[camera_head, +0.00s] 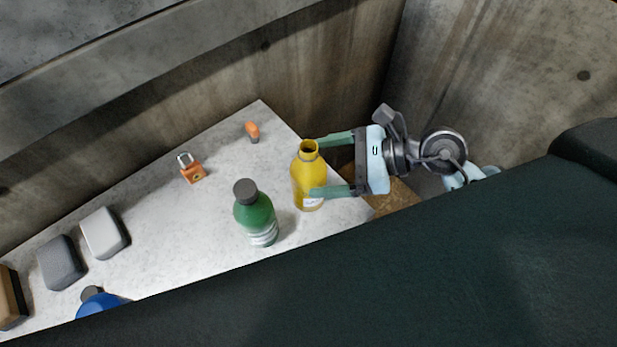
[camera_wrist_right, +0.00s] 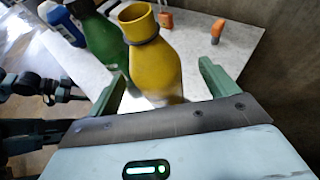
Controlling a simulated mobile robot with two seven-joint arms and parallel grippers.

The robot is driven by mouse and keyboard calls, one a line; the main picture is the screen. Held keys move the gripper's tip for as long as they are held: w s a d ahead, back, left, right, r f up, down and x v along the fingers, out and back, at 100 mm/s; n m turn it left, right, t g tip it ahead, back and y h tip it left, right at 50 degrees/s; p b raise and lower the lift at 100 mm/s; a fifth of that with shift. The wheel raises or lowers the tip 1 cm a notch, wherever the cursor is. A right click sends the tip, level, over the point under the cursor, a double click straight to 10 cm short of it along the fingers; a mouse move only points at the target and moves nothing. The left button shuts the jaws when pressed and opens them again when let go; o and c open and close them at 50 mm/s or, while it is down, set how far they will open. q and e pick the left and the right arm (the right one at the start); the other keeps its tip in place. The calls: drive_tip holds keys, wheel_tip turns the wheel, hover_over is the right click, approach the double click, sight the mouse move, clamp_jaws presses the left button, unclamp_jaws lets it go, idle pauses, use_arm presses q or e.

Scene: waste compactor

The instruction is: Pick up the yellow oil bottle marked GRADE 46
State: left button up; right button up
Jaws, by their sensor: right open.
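The yellow oil bottle (camera_head: 306,181) stands upright on the pale table, its neck open without a cap. Its white label is partly hidden by a finger, and I cannot read the grade. My right gripper (camera_head: 316,168) comes in from the right, open, with its two green fingers on either side of the bottle. In the right wrist view the bottle (camera_wrist_right: 160,68) rises between the spread fingers; I cannot tell whether they touch it. My left gripper is not seen in the head view.
A green bottle (camera_head: 255,216) with a dark cap stands just left of the yellow one. An orange padlock (camera_head: 193,173), an orange-handled item (camera_head: 252,130), grey blocks (camera_head: 104,233) and a blue bottle (camera_head: 98,304) are also on the table (camera_head: 160,240). Concrete walls close off the back.

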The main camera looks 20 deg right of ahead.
sight(299, 172)
drive_tip(key=shift+s+p+x, duration=0.2)
drive_tip(key=shift+p+x, duration=0.25)
drive_tip(key=shift+x, duration=1.8)
drive_tip(key=shift+w+a+f, duration=0.2)
drive_tip(key=shift+a, duration=0.35)
drive_tip(key=c, duration=1.3)
